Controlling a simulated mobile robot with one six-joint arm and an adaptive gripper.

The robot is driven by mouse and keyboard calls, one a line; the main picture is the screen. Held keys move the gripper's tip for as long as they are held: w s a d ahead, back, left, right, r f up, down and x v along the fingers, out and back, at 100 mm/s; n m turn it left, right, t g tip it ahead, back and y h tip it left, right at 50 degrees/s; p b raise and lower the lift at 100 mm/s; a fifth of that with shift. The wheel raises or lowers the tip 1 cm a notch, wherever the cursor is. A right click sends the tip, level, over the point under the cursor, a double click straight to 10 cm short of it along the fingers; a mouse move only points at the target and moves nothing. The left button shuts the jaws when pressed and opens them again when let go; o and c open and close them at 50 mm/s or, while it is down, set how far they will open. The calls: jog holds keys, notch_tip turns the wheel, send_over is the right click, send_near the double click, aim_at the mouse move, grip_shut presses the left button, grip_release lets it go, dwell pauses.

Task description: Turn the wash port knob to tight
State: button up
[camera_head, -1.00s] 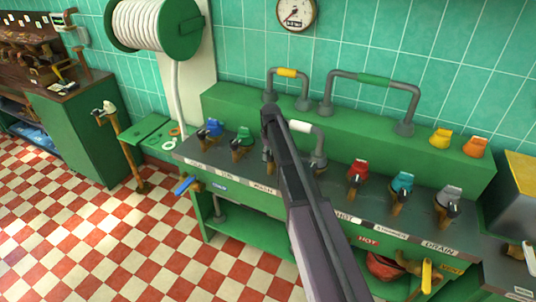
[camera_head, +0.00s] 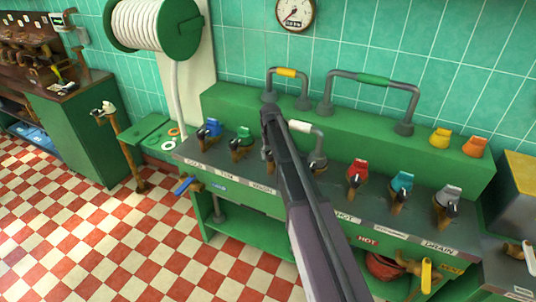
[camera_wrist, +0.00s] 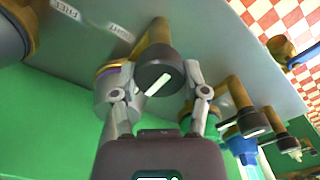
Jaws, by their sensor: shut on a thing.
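The wash port knob has a black round face with a white bar, joined to a brass body; in the wrist view the knob (camera_wrist: 155,75) sits between my two fingers. My gripper (camera_wrist: 160,92) is shut on it, one finger on each side. The white bar lies slanted. The wash label (camera_wrist: 120,32) appears upside down beside the knob. In the head view the wash label (camera_head: 262,188) is third from the left on the panel. There my arm hides most of the knob and my fingers.
A blue knob (camera_head: 209,128) and a green knob (camera_head: 241,137) stand left of my arm. Red (camera_head: 357,171), teal (camera_head: 401,183) and grey (camera_head: 447,196) knobs stand right. Pipe handles (camera_head: 372,82) rise from the green ledge behind. A white-sleeved pipe (camera_head: 301,126) is close to my arm.

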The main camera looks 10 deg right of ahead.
jog(key=shift+s, duration=0.15)
jog(key=o, duration=1.1)
jog(key=shift+o, duration=0.2)
jog(key=s, duration=2.8)
jog(key=shift+s+a+r+m+p, duration=0.3)
jog(key=shift+s+r+p, duration=0.1)
jog(key=shift+r+p, duration=0.05)
